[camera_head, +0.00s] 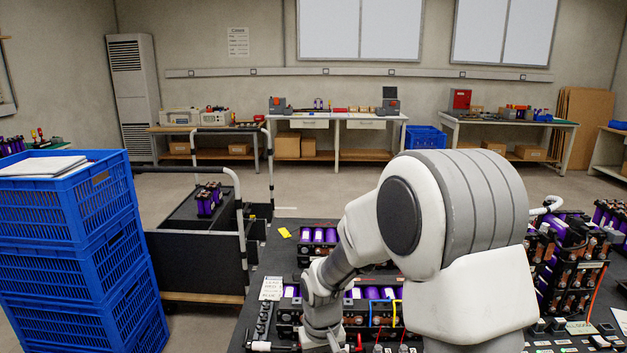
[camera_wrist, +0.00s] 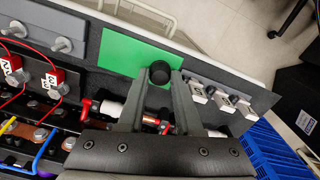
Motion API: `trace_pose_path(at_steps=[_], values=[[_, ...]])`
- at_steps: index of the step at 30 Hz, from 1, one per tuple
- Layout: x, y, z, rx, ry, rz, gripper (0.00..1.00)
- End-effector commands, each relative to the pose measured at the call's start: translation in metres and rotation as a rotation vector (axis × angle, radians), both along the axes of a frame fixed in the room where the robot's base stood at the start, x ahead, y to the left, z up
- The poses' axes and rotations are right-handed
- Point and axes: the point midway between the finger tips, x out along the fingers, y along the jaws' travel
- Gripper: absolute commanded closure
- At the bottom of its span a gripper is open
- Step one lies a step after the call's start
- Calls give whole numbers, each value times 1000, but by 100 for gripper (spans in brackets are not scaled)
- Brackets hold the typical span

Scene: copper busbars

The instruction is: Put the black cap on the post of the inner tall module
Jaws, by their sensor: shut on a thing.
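In the wrist view my gripper (camera_wrist: 160,76) is shut on a small round black cap (camera_wrist: 160,70), held at the fingertips. The cap appears in front of a green plate (camera_wrist: 125,50). Modules with purple cells show in the head view: one in front (camera_head: 375,293), one behind it (camera_head: 318,236) and a taller block (camera_head: 575,262) at the right. I cannot tell which is the inner tall module or which post belongs to it. In the head view my arm covers much of the modules, and the fingers and cap cannot be made out.
In the wrist view, red numbered tags (camera_wrist: 53,80) with looped wires lie left of my gripper, and pale blocks (camera_wrist: 220,98) lie right. Metal studs (camera_wrist: 62,44) stand on a grey plate. Blue crates (camera_head: 75,250) and a black cart (camera_head: 195,255) stand left of the work table.

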Motion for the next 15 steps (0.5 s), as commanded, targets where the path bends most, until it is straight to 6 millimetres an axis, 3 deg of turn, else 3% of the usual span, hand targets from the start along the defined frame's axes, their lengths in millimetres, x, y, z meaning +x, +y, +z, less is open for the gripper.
trace_pose_path(at_steps=[7,15], values=[[0,0,5,0,0,0,100],[0,0,32,0,0,0,100]])
